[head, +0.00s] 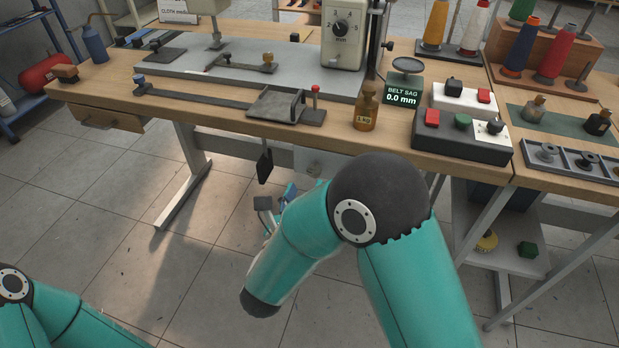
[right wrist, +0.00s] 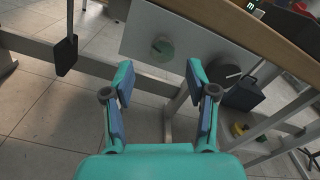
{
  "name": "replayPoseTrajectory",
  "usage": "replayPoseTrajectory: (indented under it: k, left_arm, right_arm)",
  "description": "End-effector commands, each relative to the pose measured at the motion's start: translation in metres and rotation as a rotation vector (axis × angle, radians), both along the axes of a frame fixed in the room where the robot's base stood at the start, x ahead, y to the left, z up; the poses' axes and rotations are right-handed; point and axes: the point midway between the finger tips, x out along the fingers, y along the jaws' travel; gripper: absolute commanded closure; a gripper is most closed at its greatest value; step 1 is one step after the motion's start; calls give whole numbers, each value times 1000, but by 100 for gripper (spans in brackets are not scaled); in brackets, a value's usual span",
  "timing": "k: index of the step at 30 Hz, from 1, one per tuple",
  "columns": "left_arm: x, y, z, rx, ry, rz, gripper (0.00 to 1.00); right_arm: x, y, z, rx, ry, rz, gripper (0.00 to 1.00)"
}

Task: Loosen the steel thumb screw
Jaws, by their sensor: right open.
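A pale grey panel (right wrist: 200,52) hangs under the table edge in the right wrist view; part of it also shows in the head view (head: 313,163). On it are a round green knob (right wrist: 163,49) and a dark round knob (right wrist: 222,77) with a thin lever. I cannot make out for certain which part is the steel thumb screw. My right gripper (right wrist: 158,80) is open and empty, its fingers apart below the panel, touching nothing visible. My left gripper is out of view.
The wooden table edge (head: 230,127) runs above the panel. A black pedal-like plate (right wrist: 66,54) hangs left of it. A table leg stands on each side. The table top holds a brass bottle (head: 366,108), a belt sag display (head: 403,93) and a button box (head: 462,137).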

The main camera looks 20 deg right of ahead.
Motion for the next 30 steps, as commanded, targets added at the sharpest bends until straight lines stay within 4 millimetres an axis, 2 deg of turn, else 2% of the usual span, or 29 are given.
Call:
replayPoseTrajectory:
  k: [6, 12, 30]
  left_arm:
    - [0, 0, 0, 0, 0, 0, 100]
    - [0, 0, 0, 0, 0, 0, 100]
    - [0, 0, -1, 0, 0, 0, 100]
  right_arm:
    - [-35, 25, 0, -1, 0, 6, 43]
    - [-51, 36, 0, -1, -1, 2, 43]
    - [-54, 35, -3, 4, 6, -6, 43]
